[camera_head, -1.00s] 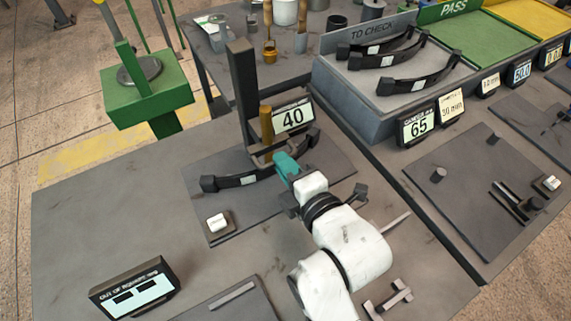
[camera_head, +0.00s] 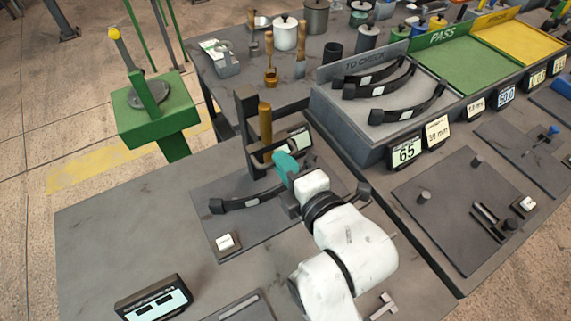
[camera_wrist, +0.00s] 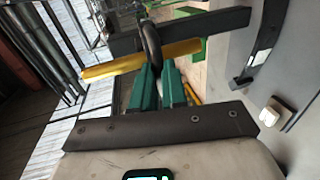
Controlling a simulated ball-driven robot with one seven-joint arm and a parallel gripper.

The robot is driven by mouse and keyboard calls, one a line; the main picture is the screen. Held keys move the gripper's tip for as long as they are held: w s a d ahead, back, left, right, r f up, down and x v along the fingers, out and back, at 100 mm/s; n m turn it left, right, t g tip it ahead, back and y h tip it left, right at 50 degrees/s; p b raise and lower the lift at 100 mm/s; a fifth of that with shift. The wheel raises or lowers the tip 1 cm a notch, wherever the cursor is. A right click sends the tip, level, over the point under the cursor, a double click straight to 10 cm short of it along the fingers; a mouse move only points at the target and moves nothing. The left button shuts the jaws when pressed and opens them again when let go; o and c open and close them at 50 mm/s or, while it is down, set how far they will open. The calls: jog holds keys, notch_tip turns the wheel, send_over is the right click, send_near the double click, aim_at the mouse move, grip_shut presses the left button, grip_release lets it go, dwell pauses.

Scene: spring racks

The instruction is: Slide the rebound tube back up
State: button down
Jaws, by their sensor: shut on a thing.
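The rebound tube, a brass-yellow cylinder (camera_head: 265,122), stands upright beside a dark post (camera_head: 244,112). In the wrist view the tube (camera_wrist: 105,68) runs sideways, with a dark loop (camera_wrist: 152,38) around or against it. My gripper (camera_head: 279,158) has teal fingers, which the wrist view (camera_wrist: 158,72) shows closed on that loop's lower part. The tube's top is slightly below the post's top. A dark curved leaf spring (camera_head: 246,203) lies across the plate (camera_head: 275,218) below; its middle and right part are hidden behind my gripper and arm.
A display (camera_head: 299,141) behind my gripper is partly covered. A white button (camera_head: 225,241) is on the plate's near left corner. A TO CHECK tray (camera_head: 352,116) with several springs is at right. A second display (camera_head: 155,299) stands front left.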

jog(key=shift+r, duration=0.45)
jog(key=c, duration=1.5)
grip_release()
jog(key=o, duration=0.3)
jog(key=shift+f, duration=0.15)
jog(key=shift+o, duration=0.2)
jog(key=b+v, duration=0.1)
jog(key=v, duration=0.9)
jog(key=shift+s+d, duration=0.25)
jog(key=shift+s, duration=0.1)
